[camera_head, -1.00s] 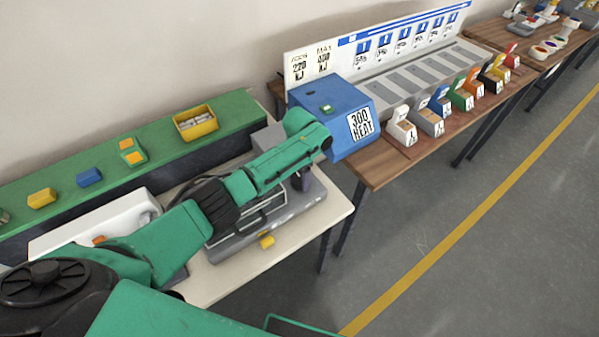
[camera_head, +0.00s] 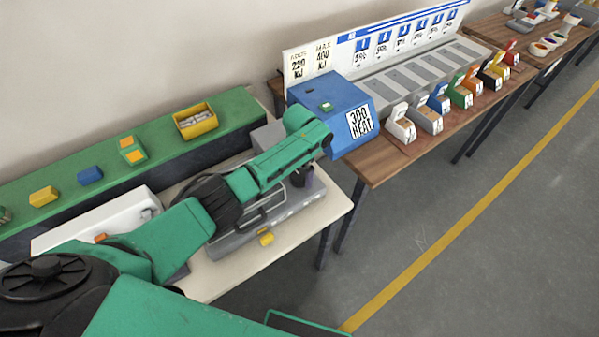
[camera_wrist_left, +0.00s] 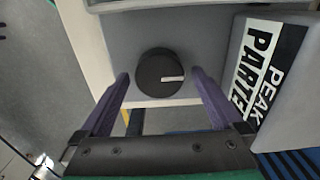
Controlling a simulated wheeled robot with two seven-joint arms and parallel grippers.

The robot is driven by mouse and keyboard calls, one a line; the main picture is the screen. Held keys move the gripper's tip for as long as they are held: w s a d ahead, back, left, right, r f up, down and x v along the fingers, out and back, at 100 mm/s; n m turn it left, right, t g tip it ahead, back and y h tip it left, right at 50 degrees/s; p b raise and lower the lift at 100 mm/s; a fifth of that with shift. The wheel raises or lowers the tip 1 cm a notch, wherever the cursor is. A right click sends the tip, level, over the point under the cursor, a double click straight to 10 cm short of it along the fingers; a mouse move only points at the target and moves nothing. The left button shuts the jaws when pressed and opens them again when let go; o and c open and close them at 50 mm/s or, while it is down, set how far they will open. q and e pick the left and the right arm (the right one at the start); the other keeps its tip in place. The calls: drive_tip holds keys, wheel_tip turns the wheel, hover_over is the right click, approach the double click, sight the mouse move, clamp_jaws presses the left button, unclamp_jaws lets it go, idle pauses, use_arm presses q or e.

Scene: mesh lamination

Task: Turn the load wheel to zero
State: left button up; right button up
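The load wheel is a round black knob with a white mark pointing to the right (camera_wrist_left: 174,78), on a grey face in the left wrist view. My left gripper (camera_wrist_left: 162,76) is open, with one purple finger on each side of the wheel. A small gap shows between each finger and the wheel in that view; how deep the fingers reach cannot be told. In the head view my left gripper (camera_head: 306,179) is mostly hidden by its green arm, beside the grey machine (camera_head: 270,222), and the wheel is hidden. My right gripper is not in view.
A blue box labelled "300 HEAT" (camera_head: 335,100) is on the wooden table behind my left arm. A yellow block (camera_head: 266,239) sits at the machine's front. A green shelf (camera_head: 238,108) runs along the wall.

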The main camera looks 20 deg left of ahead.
sight(300, 174)
use_arm(q)
wheel_tip(300, 174, up, 15)
drive_tip(key=b, duration=0.1)
drive_tip(key=shift+f+b, duration=0.2)
drive_tip(key=shift+b, duration=0.15)
